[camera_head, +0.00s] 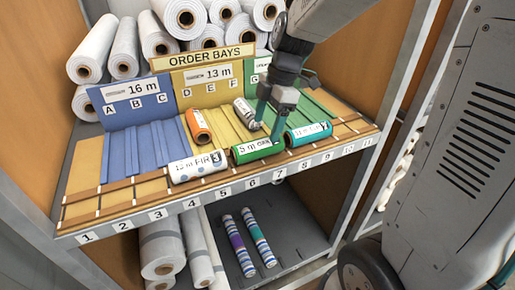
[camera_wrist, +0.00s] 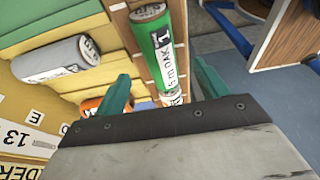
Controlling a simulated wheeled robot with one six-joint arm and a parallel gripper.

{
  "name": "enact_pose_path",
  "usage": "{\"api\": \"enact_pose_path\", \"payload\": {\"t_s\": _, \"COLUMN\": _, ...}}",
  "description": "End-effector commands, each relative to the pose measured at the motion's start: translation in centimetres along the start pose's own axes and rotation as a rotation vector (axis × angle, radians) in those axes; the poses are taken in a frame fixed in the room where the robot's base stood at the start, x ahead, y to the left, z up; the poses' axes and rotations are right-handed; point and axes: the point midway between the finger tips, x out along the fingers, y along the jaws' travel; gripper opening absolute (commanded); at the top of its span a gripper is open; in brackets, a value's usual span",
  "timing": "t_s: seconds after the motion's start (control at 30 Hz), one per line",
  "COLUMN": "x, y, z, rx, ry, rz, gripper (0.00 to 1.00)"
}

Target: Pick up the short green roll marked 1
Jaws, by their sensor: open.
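The short green roll (camera_head: 243,156) lies along the front numbered edge of the order board, near numbers 6 and 7. It also shows in the wrist view (camera_wrist: 152,32), with a white label reading about "5 m OAK" and a black-and-white "1" mark. My gripper (camera_head: 267,132) is open and hangs just above and behind the roll in the head view. In the wrist view its two teal fingers stand apart, and the roll appears between and beyond them. Its near end shows in the gap. I cannot tell whether a finger touches it.
A white roll marked 3 (camera_head: 197,166) lies just left, and a teal roll (camera_head: 307,132) just right. An orange roll (camera_head: 199,128) and a grey-white roll (camera_head: 244,111) lie in the yellow bays. The blue bay (camera_head: 137,150) is empty. White rolls are stacked behind.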

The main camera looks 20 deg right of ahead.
Motion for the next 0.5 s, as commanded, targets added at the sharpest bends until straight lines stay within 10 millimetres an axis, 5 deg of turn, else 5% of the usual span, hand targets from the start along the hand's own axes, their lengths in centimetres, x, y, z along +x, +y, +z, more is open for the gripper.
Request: {"api": "enact_pose_path", "payload": {"t_s": 0.5, "x": 6.4, "y": 0.1, "z": -0.5, "rx": 0.003, "ry": -0.001, "rz": -0.002, "gripper": 0.73}}
